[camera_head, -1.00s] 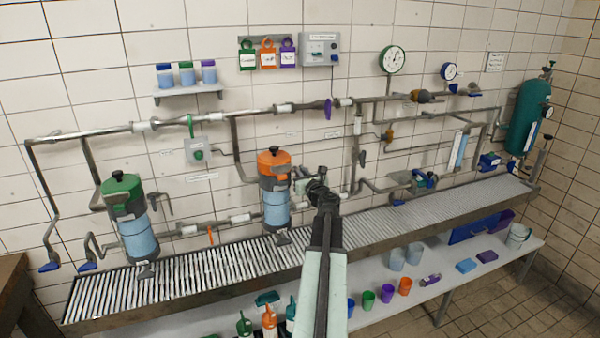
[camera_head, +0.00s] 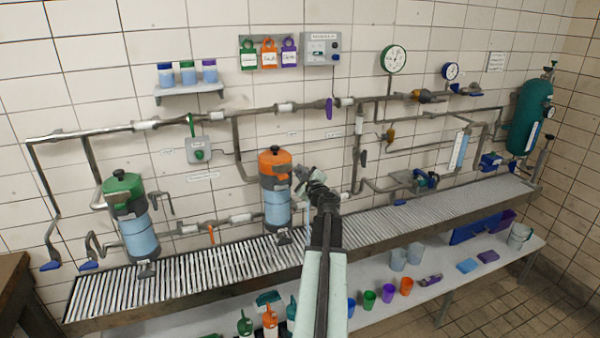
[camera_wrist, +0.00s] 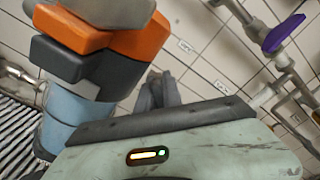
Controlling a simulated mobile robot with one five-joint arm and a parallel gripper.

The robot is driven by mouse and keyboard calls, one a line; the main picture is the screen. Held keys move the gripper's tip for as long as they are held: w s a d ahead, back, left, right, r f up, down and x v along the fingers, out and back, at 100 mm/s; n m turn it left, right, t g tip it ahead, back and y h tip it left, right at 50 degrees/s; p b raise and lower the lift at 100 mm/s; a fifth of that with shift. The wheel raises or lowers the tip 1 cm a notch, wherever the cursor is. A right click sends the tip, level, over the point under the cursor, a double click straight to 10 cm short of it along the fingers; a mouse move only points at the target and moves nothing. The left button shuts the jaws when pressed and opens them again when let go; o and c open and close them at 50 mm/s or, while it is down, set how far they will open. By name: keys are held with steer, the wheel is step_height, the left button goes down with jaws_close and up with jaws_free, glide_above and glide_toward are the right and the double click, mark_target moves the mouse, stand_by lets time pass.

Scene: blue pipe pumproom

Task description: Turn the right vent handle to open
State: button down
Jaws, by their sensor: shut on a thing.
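In the wrist view, grey parts (camera_wrist: 157,92) show beyond my gripper's body, close to the housing's right side. The left housing (camera_head: 138,235) has a green cap, with a grey bent vent pipe beside it.
A pipe (camera_head: 235,217) runs low behind the housings, and another runs above with a purple handle (camera_head: 329,108). The slatted bench (camera_head: 400,222) is clear to the right. Cups and bottles stand on the shelf below.

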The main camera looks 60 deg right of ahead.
steer(key=shift+w+a+f+n, duration=0.1)
steer(key=shift+f+n, duration=0.05)
steer(key=shift+n, duration=4.15)
steer(key=c, duration=1.5)
jaws_free()
steer(key=v, duration=0.7)
steer(key=shift+s+a, duration=0.25)
steer(key=shift+a, duration=0.05)
